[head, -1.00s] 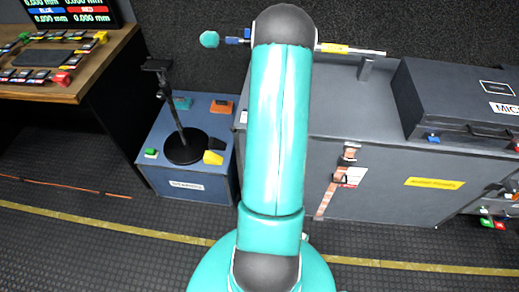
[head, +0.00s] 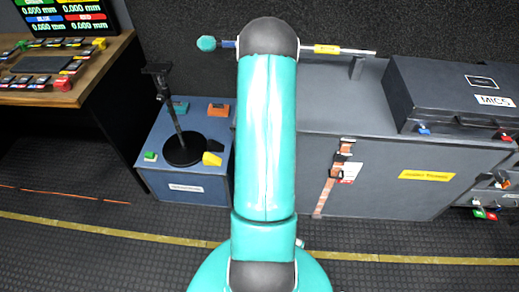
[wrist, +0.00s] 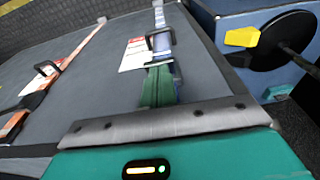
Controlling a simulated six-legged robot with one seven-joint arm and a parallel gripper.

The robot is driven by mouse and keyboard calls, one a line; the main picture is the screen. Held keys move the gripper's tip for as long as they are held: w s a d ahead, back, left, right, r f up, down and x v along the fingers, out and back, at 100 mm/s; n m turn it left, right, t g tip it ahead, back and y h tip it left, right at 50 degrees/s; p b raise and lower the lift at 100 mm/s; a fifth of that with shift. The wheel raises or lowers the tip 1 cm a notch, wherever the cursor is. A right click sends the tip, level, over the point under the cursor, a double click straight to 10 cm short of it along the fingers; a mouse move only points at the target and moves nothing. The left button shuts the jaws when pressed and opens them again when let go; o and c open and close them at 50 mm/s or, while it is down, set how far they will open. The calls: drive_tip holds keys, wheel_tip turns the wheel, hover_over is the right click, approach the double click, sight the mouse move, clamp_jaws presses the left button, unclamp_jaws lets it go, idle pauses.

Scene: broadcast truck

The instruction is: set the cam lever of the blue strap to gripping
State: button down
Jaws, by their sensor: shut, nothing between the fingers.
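In the wrist view the blue strap (wrist: 159,17) runs along the grey case side, with a white and red tag (wrist: 133,55) beside it. A dark frame-shaped cam lever or buckle (wrist: 160,38) sits on the strap. I cannot tell which way the lever is set. My gripper (wrist: 157,68) is shut and empty; its dark green fingers lie over the strap, just below the dark buckle, and hide part of it. I cannot tell whether they touch. In the head view my arm hides the gripper and the blue strap.
An orange strap (head: 328,190) with dark buckles hangs on the grey case (head: 385,180) and also shows in the wrist view (wrist: 80,47). A blue box (head: 185,188) with a black stand stands left of my arm. A black case (head: 440,92) lies on top at right.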

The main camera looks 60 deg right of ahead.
drive_tip(key=shift+s+a+f, duration=0.35)
drive_tip(key=shift+a+f, duration=0.25)
drive_tip(key=shift+f, duration=0.1)
drive_tip(key=shift+w+d, duration=0.1)
drive_tip(key=shift+d, duration=0.05)
drive_tip(key=shift+w+d, duration=0.25)
drive_tip(key=shift+d, duration=0.3)
drive_tip(key=shift+r, duration=0.15)
